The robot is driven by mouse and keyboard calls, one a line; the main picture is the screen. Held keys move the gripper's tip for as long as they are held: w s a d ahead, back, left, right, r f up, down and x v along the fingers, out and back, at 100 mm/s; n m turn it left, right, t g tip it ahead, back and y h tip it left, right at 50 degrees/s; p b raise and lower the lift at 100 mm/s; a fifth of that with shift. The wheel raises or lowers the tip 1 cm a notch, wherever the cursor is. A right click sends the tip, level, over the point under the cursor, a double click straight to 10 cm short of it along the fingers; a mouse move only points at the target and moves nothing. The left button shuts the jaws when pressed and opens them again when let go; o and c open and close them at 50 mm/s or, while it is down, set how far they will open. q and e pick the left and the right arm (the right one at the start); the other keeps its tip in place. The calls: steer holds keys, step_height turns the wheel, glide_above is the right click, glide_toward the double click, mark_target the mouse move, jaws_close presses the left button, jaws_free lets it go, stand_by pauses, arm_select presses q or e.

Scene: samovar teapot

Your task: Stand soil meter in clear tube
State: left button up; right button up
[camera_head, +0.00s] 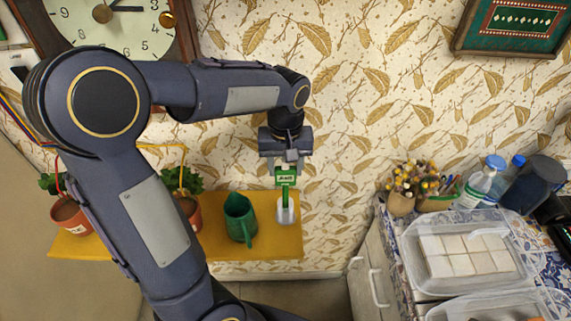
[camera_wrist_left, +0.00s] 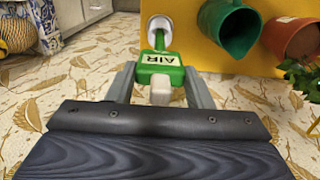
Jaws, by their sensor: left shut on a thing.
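The soil meter (camera_head: 285,175) is green with a pale label. My left gripper (camera_head: 284,163) is shut on its upper part and holds it upright above the yellow shelf. The clear tube (camera_head: 285,214) stands on the shelf directly below the meter. The meter's narrow lower part overlaps the tube's mouth; how deep it reaches inside is hard to tell. In the left wrist view the meter (camera_wrist_left: 161,61) sits between the fingers (camera_wrist_left: 159,84), its lower end lined up with the round tube (camera_wrist_left: 159,25). My right gripper is not in view.
The yellow shelf (camera_head: 267,243) also holds a green pitcher (camera_head: 240,219) just left of the tube, and potted plants (camera_head: 70,213) further left. A patterned wall stands behind. At right, a counter carries clear boxes (camera_head: 468,259) and bottles (camera_head: 475,187).

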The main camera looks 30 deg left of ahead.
arm_select(q)
steer(key=o, duration=1.4)
steer(key=shift+r, duration=0.1)
step_height(320, 180, up, 8)
steer(key=shift+f, duration=0.2)
steer(key=s+d+f+m+t+h, duration=0.1)
steer(key=s+t, duration=0.1)
steer(key=s, duration=0.3)
steer(key=s+d+f+m+t+h, duration=0.1)
steer(key=s+f+m, duration=0.1)
steer(key=s, duration=0.4)
steer(key=s+d+f+m+t+h, duration=0.1)
steer(key=s+d+t, duration=0.1)
steer(key=s, duration=0.4)
steer(key=shift+d+f+m+t+h, duration=0.1)
steer(key=shift+f+m+t+h, duration=0.2)
steer(key=shift+f+m+h, duration=0.1)
